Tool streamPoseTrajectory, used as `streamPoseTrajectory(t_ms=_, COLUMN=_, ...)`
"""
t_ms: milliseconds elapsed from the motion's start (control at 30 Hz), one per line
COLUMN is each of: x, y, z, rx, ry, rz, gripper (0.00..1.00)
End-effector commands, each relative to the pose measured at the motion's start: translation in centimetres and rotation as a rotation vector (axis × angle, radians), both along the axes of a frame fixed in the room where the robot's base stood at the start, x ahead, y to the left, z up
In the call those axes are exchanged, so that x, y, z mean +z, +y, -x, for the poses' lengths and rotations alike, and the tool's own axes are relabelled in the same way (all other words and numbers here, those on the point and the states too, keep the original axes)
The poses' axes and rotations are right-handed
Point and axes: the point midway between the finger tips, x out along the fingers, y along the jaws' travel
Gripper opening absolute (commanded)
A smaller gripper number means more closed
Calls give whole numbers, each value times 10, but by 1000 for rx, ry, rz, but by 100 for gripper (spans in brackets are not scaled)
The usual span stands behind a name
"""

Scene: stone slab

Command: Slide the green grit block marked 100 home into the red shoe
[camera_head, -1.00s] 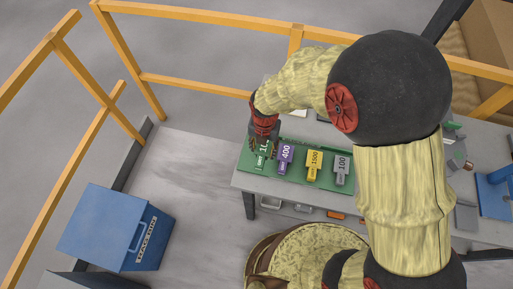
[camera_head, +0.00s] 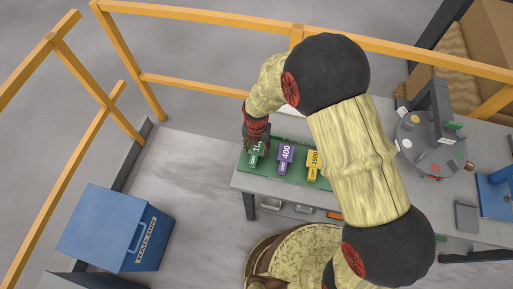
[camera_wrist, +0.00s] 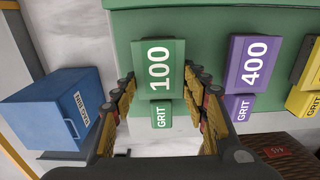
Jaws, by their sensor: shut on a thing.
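The green grit block marked 100 (camera_wrist: 158,58) sits at the left end of the green board, with its narrower GRIT tab toward me in the wrist view. My gripper (camera_wrist: 160,78) has a finger on each side of the block and is shut on it. In the head view my gripper (camera_head: 257,141) is over the green block (camera_head: 254,158), partly covering it. No red shoe can be made out clearly; a small red patch (camera_head: 436,178) shows at the front of the grey round fixture (camera_head: 425,150).
A purple 400 block (camera_head: 286,153) and a yellow 1500 block (camera_head: 313,162) stand to the right on the green board (camera_head: 270,174). My arm hides the board's right end. A blue bin (camera_head: 115,228) stands on the floor at left; a yellow rail (camera_head: 190,84) runs behind the bench.

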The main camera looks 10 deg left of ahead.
Motion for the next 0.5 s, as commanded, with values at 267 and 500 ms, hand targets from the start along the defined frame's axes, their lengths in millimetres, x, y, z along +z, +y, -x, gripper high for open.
streamPoseTrajectory(t_ms=267, x=-4, y=0, z=0, rx=0, ry=1, rz=0, gripper=47)
streamPoseTrajectory(t_ms=500, x=-4, y=0, z=0, rx=0, ry=1, rz=0, gripper=61)
